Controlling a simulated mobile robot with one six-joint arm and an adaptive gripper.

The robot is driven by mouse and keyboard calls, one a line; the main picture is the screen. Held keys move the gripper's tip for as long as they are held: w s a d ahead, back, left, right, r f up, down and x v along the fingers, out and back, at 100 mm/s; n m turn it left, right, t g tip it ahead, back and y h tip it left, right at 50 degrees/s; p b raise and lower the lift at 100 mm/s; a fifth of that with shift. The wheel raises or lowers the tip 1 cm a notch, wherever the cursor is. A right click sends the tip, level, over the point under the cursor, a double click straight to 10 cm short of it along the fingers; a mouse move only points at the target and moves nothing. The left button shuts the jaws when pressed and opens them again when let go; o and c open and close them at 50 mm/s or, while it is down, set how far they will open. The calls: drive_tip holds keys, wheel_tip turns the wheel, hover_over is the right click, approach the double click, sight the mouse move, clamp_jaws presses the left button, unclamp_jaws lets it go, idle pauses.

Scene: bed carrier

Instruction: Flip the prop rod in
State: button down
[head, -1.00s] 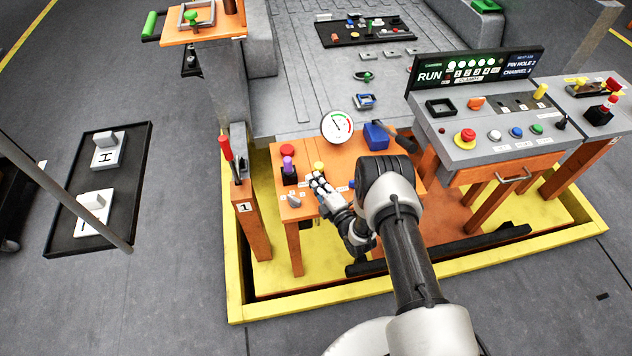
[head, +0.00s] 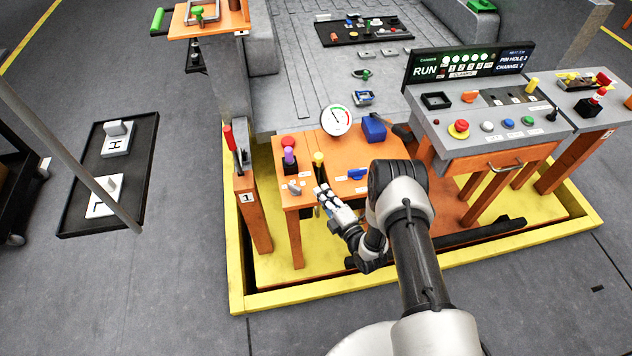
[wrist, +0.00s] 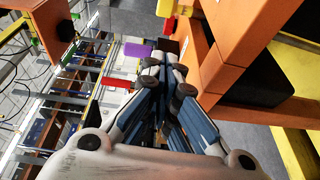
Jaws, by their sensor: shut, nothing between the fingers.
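No part is marked as the prop rod, and I cannot tell for certain which it is. A yellow-knobbed upright rod (head: 318,158) stands at the front of the orange table (head: 345,185). My gripper (head: 322,192) is just below and in front of that knob, at the table's front edge. It is shut and empty. In the wrist view my gripper (wrist: 166,70) has its fingers together beside the orange woodwork. A yellow part (wrist: 167,8) shows above the fingertips there. Whether the fingers touch the rod is hidden.
A purple-topped lever (head: 289,156), a red button (head: 288,142) and a blue handle (head: 357,174) are on the same table. A red-handled lever (head: 229,138) stands left. A gauge (head: 336,120) and blue box (head: 374,128) are behind. The control desk (head: 490,115) is right.

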drive_tip(key=shift+v, duration=1.6)
drive_tip(key=shift+a, duration=0.15)
